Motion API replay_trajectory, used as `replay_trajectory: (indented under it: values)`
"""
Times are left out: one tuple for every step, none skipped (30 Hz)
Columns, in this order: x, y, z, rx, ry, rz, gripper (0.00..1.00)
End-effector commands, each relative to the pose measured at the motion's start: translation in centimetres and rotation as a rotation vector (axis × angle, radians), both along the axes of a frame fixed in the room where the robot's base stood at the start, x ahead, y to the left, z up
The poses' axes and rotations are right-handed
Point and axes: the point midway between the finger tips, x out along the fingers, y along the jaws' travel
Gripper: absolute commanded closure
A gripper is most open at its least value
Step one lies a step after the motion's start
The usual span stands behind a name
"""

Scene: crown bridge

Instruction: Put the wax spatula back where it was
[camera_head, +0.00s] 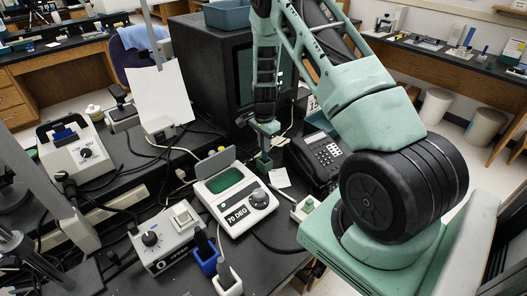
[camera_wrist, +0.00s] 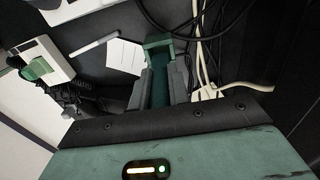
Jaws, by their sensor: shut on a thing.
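My gripper (camera_head: 264,132) hangs over the dark bench, right of the white unit marked 70 DEG. In the wrist view its two grey fingers (camera_wrist: 160,88) are shut on a dark green, block-like thing (camera_wrist: 158,44). That thing also shows below the fingers in the head view (camera_head: 263,164), low at the bench top; I cannot tell whether it touches the bench. A thin pale rod (camera_wrist: 93,46) lies on the bench beside a white paper, apart from my gripper. I cannot tell whether it is the wax spatula.
The 70 DEG unit (camera_head: 236,203) stands close left of my gripper, and a black telephone (camera_head: 322,159) close right. A white paper (camera_wrist: 125,56) and a small white box with a green button (camera_head: 305,207) lie near. Cables (camera_wrist: 203,60) run close by. A black cabinet (camera_head: 208,75) stands behind.

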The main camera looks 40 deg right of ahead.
Motion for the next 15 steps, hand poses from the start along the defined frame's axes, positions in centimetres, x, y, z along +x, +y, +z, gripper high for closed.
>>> replay_trajectory:
  values:
    - [-0.1,0.0,-0.5,0.0,0.002,0.0,1.0]
    - [-0.1,0.0,-0.8,0.0,0.003,0.0,1.0]
    - [-0.1,0.0,-1.4,0.001,0.003,-0.001,1.0]
    - [-0.2,0.0,-1.9,0.002,0.004,-0.001,1.0]
    - [-0.1,0.0,-2.3,0.001,0.002,-0.001,1.0]
    - [-0.1,0.0,-2.9,0.001,0.003,0.0,1.0]
    - [-0.1,0.0,-3.2,0.001,0.003,0.0,1.0]
    - [-0.1,0.0,-3.6,0.001,0.003,0.0,1.0]
    - [-0.1,0.0,-3.9,0.0,0.002,0.0,1.0]
    - [0.0,0.0,-4.0,0.0,0.0,0.0,1.0]
    - [0.0,0.0,-4.1,-0.001,-0.001,0.0,1.0]
    - [0.0,0.0,-4.2,-0.001,-0.001,0.001,1.0]
    - [0.0,0.0,-4.2,-0.001,-0.001,0.001,1.0]
    - [0.0,0.0,-4.2,-0.001,-0.002,0.001,1.0]
    - [0.0,0.0,-4.2,-0.001,-0.001,0.001,1.0]
